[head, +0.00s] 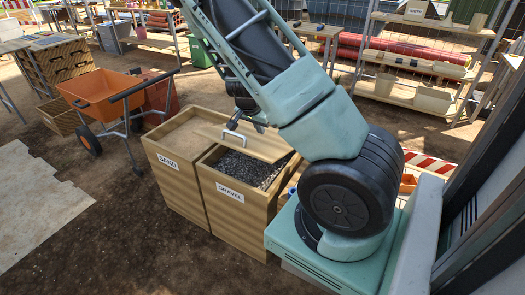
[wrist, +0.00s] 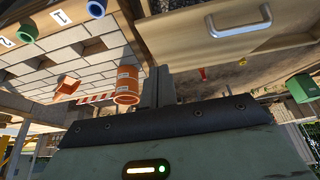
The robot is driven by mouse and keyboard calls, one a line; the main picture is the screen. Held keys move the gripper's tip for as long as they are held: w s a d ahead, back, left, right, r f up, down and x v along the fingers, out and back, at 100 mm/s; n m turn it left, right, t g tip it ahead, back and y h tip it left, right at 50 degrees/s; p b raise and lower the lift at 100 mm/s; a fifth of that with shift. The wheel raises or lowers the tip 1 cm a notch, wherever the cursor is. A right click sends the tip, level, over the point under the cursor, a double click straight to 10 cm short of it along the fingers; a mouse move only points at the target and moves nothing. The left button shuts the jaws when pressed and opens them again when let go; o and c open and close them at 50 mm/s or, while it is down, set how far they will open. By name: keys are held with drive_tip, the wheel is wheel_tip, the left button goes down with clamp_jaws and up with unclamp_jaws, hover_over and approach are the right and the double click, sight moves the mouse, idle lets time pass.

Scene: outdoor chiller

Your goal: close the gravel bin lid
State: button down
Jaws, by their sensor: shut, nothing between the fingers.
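The gravel bin (head: 232,215) is a wooden box labelled GRAVEL, with dark gravel (head: 248,170) showing in its open front part. Its wooden lid (head: 262,147) is at the back of the opening and leaves the front uncovered; I cannot tell its exact tilt. A metal handle (head: 233,134) is on the lid, near its left end. My gripper (head: 260,127) is just right of the handle, by the lid, partly hidden by my arm. In the wrist view my gripper (wrist: 159,72) is shut and empty, with the lid (wrist: 185,42) and its handle (wrist: 238,22) to the upper right, apart from the fingers.
An orange wheelbarrow (head: 100,92) stands further left. Shelves (head: 425,65) stand behind at the right. Bare ground is free in front of the bins.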

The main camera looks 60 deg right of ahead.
hover_over(265, 157)
wheel_tip(265, 157, down, 8)
drive_tip(key=shift+a+r, duration=0.1)
drive_tip(key=shift+a, duration=0.05)
drive_tip(key=f, duration=0.1)
drive_tip(key=a+f, duration=0.1)
drive_tip(key=f, duration=0.1)
drive_tip(key=shift+a+f, duration=0.25)
drive_tip(key=shift+f, duration=0.25)
